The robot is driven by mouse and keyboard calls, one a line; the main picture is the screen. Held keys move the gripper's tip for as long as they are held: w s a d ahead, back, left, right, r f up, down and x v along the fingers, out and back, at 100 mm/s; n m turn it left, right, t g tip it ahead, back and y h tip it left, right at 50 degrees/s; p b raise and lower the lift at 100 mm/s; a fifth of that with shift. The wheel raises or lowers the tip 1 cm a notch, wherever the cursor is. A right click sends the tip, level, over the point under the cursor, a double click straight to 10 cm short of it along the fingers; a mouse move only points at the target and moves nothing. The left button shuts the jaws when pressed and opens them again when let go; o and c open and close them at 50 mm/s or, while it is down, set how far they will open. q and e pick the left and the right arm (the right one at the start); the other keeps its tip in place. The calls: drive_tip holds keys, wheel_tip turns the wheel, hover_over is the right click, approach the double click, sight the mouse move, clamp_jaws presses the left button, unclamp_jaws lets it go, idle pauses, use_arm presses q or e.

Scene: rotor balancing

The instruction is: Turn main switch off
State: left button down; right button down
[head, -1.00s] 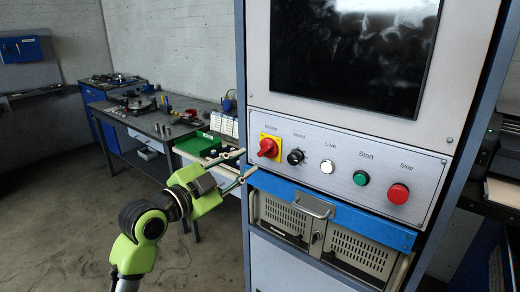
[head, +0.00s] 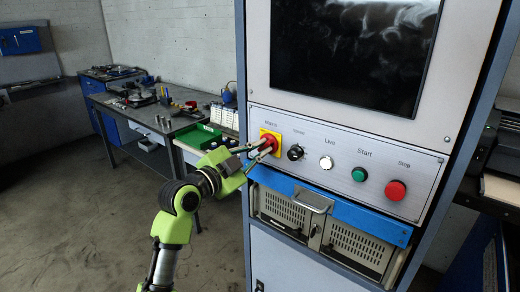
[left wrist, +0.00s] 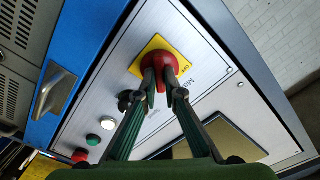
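The main switch is a red rotary knob on a yellow plate (head: 263,134), at the left end of the grey control panel (head: 330,160). In the left wrist view, the red knob (left wrist: 160,62) shows with its grip bar between my fingertips. My left gripper (head: 270,146) reaches the knob from the front left. Its fingertips (left wrist: 161,80) are close together, one on each side of the bar, and look shut on it. The fingers hide part of the knob in the head view. My right gripper is in neither current view.
Right of the switch are a black knob (head: 295,153), a white Live light (head: 326,162), a green Start button (head: 359,174) and a red Stop button (head: 395,190). A blue drawer frame (head: 340,208) with a handle juts out below. A workbench (head: 140,118) stands behind left.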

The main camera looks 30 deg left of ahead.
idle(0.3)
use_arm(q)
drive_tip(key=n+p, duration=0.2)
drive_tip(key=n, duration=0.1)
drive_tip(key=shift+r+n+p, duration=0.1)
drive_tip(key=shift+n+p, duration=0.25)
drive_tip(key=shift+n, duration=0.05)
drive_tip(key=n+p, duration=0.3)
drive_tip(key=n, duration=0.2)
drive_tip(key=shift+n+p, duration=0.3)
drive_tip(key=n+p, duration=0.3)
drive_tip(key=n, duration=0.1)
drive_tip(key=shift+a, duration=0.15)
drive_tip(key=shift+n+p, duration=1.1)
drive_tip(key=shift+n, duration=1.1)
drive_tip(key=c, duration=2.1)
unclamp_jaws()
drive_tip(key=shift+c, duration=0.2)
